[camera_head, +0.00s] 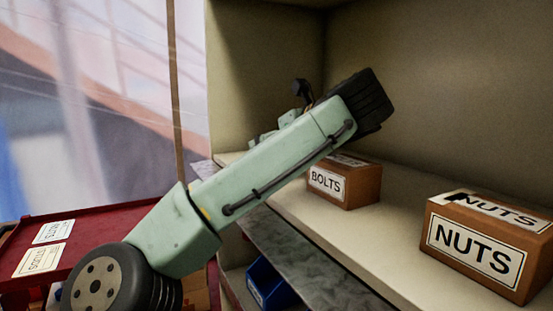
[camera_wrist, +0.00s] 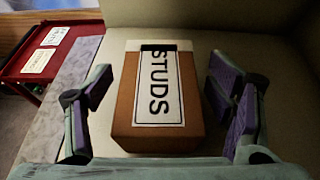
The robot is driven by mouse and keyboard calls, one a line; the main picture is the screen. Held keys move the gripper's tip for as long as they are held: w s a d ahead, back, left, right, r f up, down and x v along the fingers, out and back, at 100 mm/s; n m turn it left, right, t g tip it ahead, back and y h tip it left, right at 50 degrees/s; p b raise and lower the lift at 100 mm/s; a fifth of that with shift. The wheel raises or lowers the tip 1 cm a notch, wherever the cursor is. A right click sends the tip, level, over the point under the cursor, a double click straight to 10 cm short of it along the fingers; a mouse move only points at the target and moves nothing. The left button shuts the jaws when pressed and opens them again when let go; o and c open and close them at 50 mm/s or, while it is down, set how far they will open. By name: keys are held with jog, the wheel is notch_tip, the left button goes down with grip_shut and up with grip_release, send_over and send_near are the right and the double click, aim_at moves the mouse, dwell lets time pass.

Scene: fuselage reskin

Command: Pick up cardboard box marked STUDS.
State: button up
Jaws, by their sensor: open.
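The cardboard box marked STUDS (camera_wrist: 190,105) sits on the shelf in the middle of the wrist view, brown with a white label on its top. My gripper (camera_wrist: 165,95) is open, with one finger on each side of the box and a visible gap on both sides. The box is between the fingers in the picture; how far down the fingers reach beside it I cannot tell. In the head view my arm covers the place, and neither the STUDS box nor the fingertips show there.
On the beige shelf (camera_head: 385,240) stand a BOLTS box (camera_head: 350,187), partly behind my arm, and a NUTS box (camera_head: 480,250) at the right. A red tray (camera_head: 95,222) with white labels lies at the left. A blue bin (camera_head: 268,283) sits below the shelf.

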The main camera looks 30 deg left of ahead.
jog(key=shift+a, duration=0.1)
jog(key=shift+r, duration=0.1)
jog(key=shift+c, duration=0.5)
jog(key=c, duration=1.5)
jog(key=shift+c, duration=0.3)
jog(key=shift+r, duration=0.15)
